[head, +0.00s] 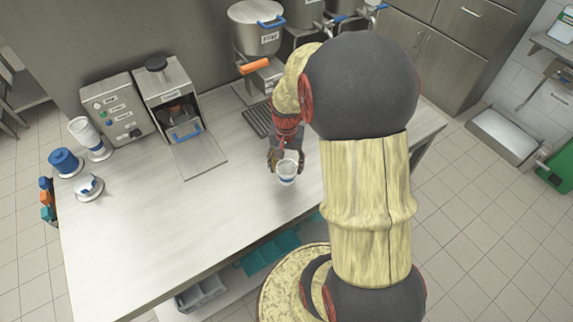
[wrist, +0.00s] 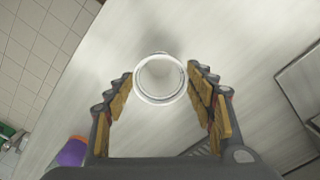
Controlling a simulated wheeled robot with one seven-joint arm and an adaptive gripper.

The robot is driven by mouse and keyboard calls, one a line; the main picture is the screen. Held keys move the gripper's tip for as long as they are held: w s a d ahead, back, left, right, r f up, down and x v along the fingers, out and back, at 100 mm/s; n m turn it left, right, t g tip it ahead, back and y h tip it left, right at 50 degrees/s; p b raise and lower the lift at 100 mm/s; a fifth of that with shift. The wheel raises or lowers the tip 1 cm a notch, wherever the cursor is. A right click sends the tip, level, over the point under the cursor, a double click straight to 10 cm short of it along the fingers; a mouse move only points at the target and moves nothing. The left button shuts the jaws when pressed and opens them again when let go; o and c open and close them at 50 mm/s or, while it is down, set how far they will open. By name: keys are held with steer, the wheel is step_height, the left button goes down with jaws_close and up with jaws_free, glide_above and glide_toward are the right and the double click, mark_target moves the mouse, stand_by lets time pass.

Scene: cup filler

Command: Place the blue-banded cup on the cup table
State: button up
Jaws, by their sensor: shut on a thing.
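The blue-banded cup (head: 287,172) is a small white cup with a blue band, upright near the front edge of the light counter, right of its middle. My gripper (head: 286,160) is around it from behind in the head view. In the wrist view the white cup (wrist: 160,78) shows its open mouth between the two fingers of my gripper (wrist: 159,90). The fingers are shut on the cup. I cannot tell whether its base touches the counter. The cup's inside looks pale and empty.
The counter (head: 150,235) has free room at its front left. A machine with a blue handle (head: 185,131), a stack of cups (head: 86,134), a blue-lidded container (head: 65,163) and a white round container (head: 89,188) stand at the left. Dispensers (head: 258,30) stand behind.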

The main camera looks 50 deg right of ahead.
mark_target(286, 169)
steer(key=o, duration=0.7)
steer(key=shift+f, duration=0.1)
step_height(286, 169, up, 12)
steer(key=p, duration=0.3)
steer(key=s+a+r+n+t, duration=0.2)
steer(key=a+r+n, duration=0.2)
steer(key=a, duration=0.3)
steer(key=s+a+r+n+t, duration=0.1)
steer(key=s+a+r+n, duration=0.2)
steer(key=a+r, duration=0.3)
steer(key=s+a+r+n+t, duration=0.2)
steer(key=a+r+n, duration=0.2)
steer(key=a, duration=0.5)
steer(key=shift+s+a+r+n+t, duration=0.25)
steer(key=shift+a+r+n+t, duration=0.1)
steer(key=shift+r, duration=0.3)
